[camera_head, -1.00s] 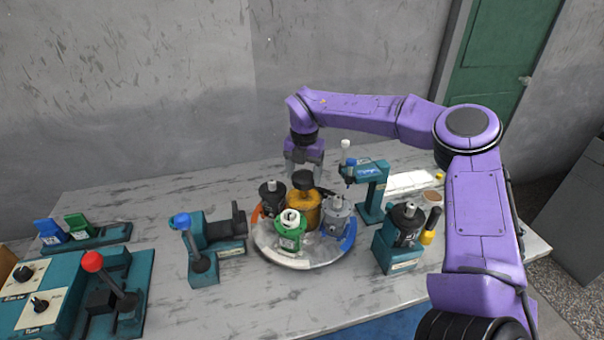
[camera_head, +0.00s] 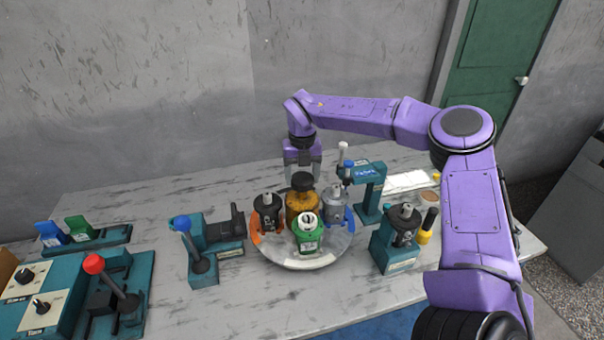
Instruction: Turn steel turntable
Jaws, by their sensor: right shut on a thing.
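The round steel turntable (camera_head: 318,262) sits on the table's middle, its light rim curving round the front. On it stand a green unit (camera_head: 308,237) at the front, a black one (camera_head: 267,212) at the left, an amber one with a black cap (camera_head: 300,207) at the back and a grey one (camera_head: 333,206) at the right. My right gripper (camera_head: 303,172) points down behind the amber unit at the turntable's far side. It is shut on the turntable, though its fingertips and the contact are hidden. My left gripper is out of view.
A teal fixture with a blue-knobbed lever (camera_head: 203,262) stands close left of the turntable. A teal press (camera_head: 368,190) and a teal stand with a black unit (camera_head: 398,242) are close on the right. A control box (camera_head: 30,300) is at front left.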

